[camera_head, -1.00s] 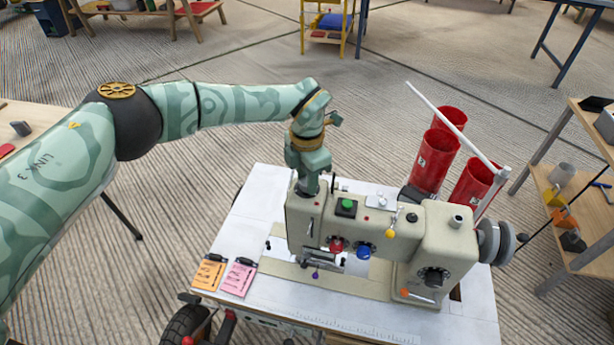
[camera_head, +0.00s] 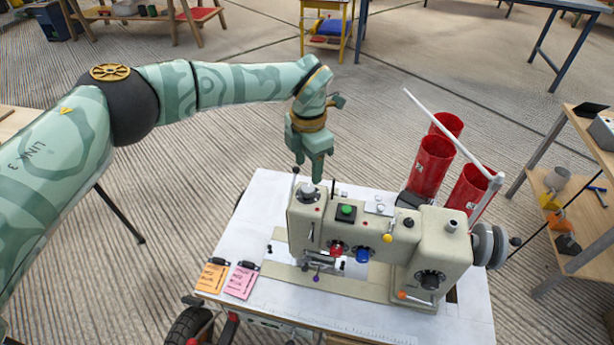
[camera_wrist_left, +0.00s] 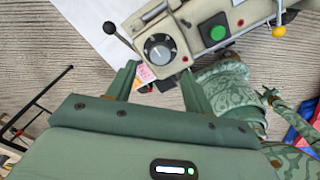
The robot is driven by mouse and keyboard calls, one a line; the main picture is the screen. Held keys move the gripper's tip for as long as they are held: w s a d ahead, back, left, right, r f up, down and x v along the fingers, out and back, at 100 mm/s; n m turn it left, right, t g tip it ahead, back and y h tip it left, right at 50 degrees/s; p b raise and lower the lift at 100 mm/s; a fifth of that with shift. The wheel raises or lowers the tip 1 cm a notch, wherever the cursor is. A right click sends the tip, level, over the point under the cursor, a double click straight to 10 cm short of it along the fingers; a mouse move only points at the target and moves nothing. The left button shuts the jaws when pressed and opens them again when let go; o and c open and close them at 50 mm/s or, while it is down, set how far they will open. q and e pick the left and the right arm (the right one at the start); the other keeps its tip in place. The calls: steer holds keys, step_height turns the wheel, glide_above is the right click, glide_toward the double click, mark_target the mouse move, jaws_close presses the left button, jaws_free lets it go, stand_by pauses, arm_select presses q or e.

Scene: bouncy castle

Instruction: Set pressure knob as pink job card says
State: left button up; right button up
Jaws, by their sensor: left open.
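The pink job card (camera_head: 241,281) lies on the white table left of the sewing machine (camera_head: 345,235), its writing too small to read. A pink patch of card (camera_wrist_left: 145,73) shows between my fingers in the wrist view. A grey round knob with a dial (camera_wrist_left: 160,48) sits on the machine's top left end; in the head view this knob (camera_head: 309,192) is just under my left gripper (camera_head: 314,180). The left gripper is open and empty, its fingers (camera_wrist_left: 158,85) spread apart below the knob in the wrist view. The knob's setting is too small to read surely. My right gripper is not seen.
An orange card (camera_head: 211,277) lies beside the pink one. A green button (camera_head: 347,210), a thin lever (camera_head: 294,180), and red and blue knobs (camera_head: 362,255) are close by on the machine. Red cylinders (camera_head: 432,165) and a white rod stand behind.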

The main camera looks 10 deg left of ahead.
mark_target(308, 187)
arm_select(q)
step_height(308, 187, up, 10)
steer(key=p, duration=0.2)
steer(key=shift+f, duration=0.15)
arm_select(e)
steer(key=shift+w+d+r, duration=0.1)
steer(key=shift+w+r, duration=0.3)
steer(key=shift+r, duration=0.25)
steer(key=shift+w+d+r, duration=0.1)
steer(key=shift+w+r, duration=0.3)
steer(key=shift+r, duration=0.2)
